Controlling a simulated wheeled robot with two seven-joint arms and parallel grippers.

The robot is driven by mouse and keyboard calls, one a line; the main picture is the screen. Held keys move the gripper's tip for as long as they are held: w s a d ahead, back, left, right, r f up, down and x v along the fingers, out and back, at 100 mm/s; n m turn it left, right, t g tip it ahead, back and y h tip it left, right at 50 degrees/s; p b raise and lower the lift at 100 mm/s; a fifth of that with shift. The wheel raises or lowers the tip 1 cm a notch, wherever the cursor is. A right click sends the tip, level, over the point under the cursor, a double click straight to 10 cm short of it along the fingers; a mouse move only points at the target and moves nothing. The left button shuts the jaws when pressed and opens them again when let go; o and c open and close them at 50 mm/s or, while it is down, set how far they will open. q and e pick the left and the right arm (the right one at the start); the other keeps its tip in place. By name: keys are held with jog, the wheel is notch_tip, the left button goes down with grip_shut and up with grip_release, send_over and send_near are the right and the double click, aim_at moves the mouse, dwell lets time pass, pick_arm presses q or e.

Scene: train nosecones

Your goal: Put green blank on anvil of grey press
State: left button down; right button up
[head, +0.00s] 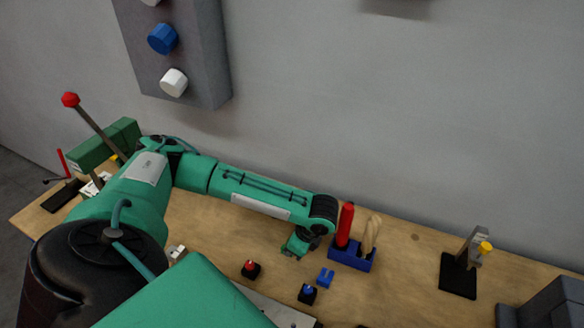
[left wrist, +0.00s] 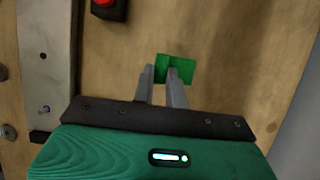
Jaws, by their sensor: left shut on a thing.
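My left gripper (head: 295,248) is low over the wooden bench in the head view, left of the blue tool holder. In the left wrist view its two grey fingers (left wrist: 168,78) are shut on the green blank (left wrist: 179,67), a small flat green piece at their tips. I cannot make out the blank in the head view. A dark grey block-shaped body (head: 550,305) is cut off at the lower right of the head view; it may be the grey press. Its anvil is not visible. My right gripper is not in view.
The blue holder (head: 352,257) carries a red and a wooden handle. A black-based clamp (head: 459,278) stands on the right. Red (head: 250,269) and blue buttons (head: 308,293) sit in front. A green press (head: 105,145) with a red-knobbed lever stands far left. Bench between holder and clamp is clear.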

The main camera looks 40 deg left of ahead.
pick_arm(q)
jog(key=shift+f, duration=1.85)
jog(key=c, duration=1.4)
grip_release()
jog(key=shift+c, duration=0.2)
jog(key=shift+r, duration=0.1)
